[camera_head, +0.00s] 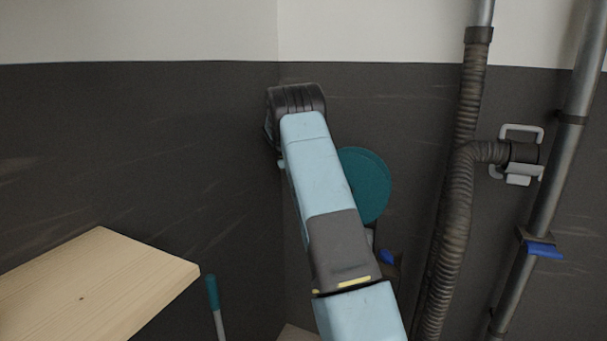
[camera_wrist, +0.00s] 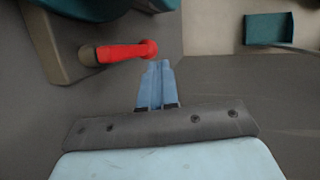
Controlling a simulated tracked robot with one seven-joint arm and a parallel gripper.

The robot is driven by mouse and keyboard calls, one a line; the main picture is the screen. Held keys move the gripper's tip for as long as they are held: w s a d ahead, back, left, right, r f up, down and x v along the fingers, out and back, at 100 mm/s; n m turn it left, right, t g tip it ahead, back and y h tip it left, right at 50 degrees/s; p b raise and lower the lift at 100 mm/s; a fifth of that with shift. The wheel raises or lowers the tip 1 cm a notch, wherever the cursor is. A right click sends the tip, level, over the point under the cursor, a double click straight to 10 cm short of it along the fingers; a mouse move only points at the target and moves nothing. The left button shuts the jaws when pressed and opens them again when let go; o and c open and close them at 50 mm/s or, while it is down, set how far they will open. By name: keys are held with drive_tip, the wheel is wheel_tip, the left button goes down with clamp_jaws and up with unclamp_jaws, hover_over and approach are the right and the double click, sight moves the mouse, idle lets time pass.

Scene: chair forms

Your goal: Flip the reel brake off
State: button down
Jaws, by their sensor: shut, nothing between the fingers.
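A red lever (camera_wrist: 122,52), which looks like the reel brake, lies sideways in the wrist view with its left end at a round pivot on a grey-brown bracket (camera_wrist: 62,60). The teal reel (camera_head: 370,188) shows as a disc behind my arm in the head view, and part of it shows at the top left of the wrist view (camera_wrist: 85,5). My gripper (camera_wrist: 158,66) is shut and empty, its blue fingertips just below the lever's right end. I cannot tell whether they touch. In the head view my arm hides the lever.
A wooden board (camera_head: 100,285) juts in at the lower left, with a teal-handled tool (camera_head: 212,295) beside it. A ribbed hose (camera_head: 455,210) and a metal pipe (camera_head: 555,185) run down the right. A teal tray-like object (camera_wrist: 268,29) lies at the wrist view's upper right.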

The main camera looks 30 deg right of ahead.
drive_tip(key=s+a+r, duration=0.3)
drive_tip(key=s+r, duration=0.4)
drive_tip(key=s, duration=0.4)
drive_tip(key=shift+a, duration=0.15)
idle(0.3)
